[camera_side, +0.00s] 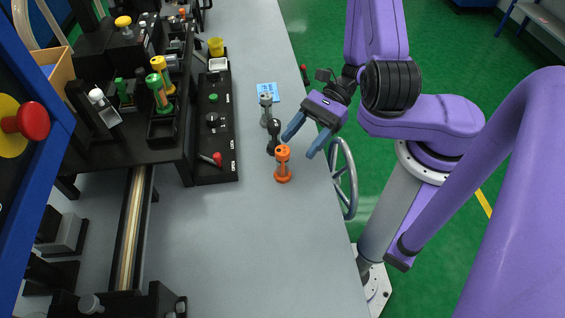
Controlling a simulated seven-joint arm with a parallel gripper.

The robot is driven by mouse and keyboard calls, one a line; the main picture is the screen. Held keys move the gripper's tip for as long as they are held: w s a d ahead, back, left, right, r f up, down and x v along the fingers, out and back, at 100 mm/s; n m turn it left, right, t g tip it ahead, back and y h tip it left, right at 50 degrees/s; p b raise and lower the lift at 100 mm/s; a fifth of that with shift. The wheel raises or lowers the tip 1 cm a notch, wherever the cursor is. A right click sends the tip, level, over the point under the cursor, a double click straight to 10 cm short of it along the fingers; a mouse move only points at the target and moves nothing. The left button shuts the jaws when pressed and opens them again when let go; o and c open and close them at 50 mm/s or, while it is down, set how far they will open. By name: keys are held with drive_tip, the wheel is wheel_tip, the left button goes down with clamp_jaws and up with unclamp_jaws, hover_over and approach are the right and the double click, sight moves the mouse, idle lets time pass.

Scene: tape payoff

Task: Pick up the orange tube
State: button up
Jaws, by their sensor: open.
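The orange tube (283,165) stands upright on the grey bench near its right edge. It has a wide orange top and foot with a narrower middle. My gripper (298,146) is above and just to the right of the tube's top, tilted down to the left. Its two blue fingers are spread apart, with nothing visible between them. Whether a fingertip touches the tube cannot be told from this view.
A black tube (274,136) and a grey tube (266,109) stand just behind the orange one. A blue card (267,92) lies farther back. A black control panel (215,135) is to the left. The bench front (260,260) is clear.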

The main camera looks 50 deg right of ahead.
sight(278, 169)
drive_tip(key=shift+x, duration=4.4)
drive_tip(key=shift+w, duration=0.15)
drive_tip(key=c, duration=1.1)
